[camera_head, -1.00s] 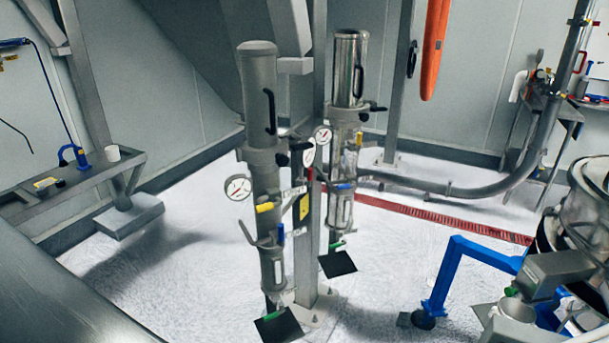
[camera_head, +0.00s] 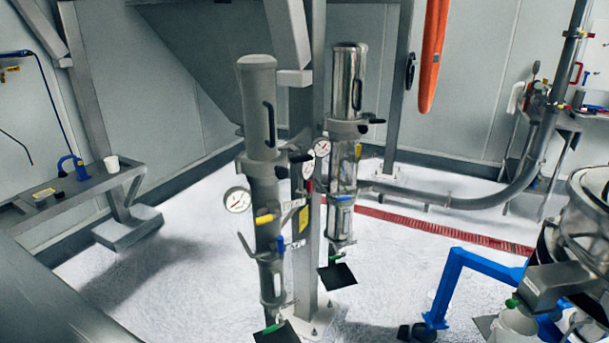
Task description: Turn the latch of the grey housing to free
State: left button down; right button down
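The grey housing (camera_head: 259,110) is a tall upright cylinder left of the middle, mounted at a grey post (camera_head: 317,265). Neither gripper is in view.
A round gauge (camera_head: 237,200) and yellow and blue valve levers sit below the grey housing. A blue stand (camera_head: 450,285) and metal machine (camera_head: 586,230) are at the right. A bench (camera_head: 85,182) is at the left. White floor (camera_head: 200,270) is clear between.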

aim_at(299, 158)
jog(key=k+j+z, duration=0.1)
jog(key=k+z, duration=0.2)
jog(key=z, duration=0.15)
jog(key=k+z, duration=0.3)
jog(key=z, duration=0.15)
jog(key=k+l+z, duration=0.1)
jog(key=k+z, duration=0.3)
jog(key=i, duration=0.1)
